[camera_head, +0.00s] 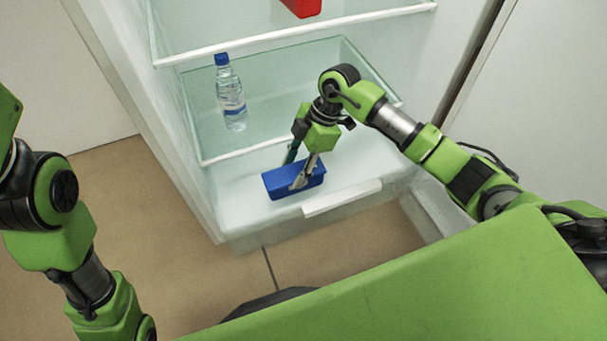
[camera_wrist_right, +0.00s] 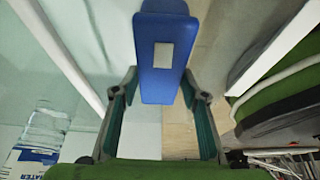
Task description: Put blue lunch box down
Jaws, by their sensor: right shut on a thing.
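The blue lunch box (camera_head: 281,184) is at the lowest level of the open fridge, over the white bottom surface (camera_head: 345,178). My right gripper (camera_head: 301,180) reaches down from above with its fingers on either side of the box and is shut on it. In the right wrist view the lunch box (camera_wrist_right: 166,70) sits between the fingertips of the right gripper (camera_wrist_right: 159,92). I cannot tell whether the box touches the surface under it. The left arm shows at the left edge of the head view, but its gripper is out of view.
A water bottle (camera_head: 231,95) stands on the glass shelf (camera_head: 275,145) above and left of the box. A red thing (camera_head: 302,6) is on the upper shelf (camera_head: 330,22). A raised white front lip (camera_head: 342,197) runs before the box. The bottom surface right of the box is clear.

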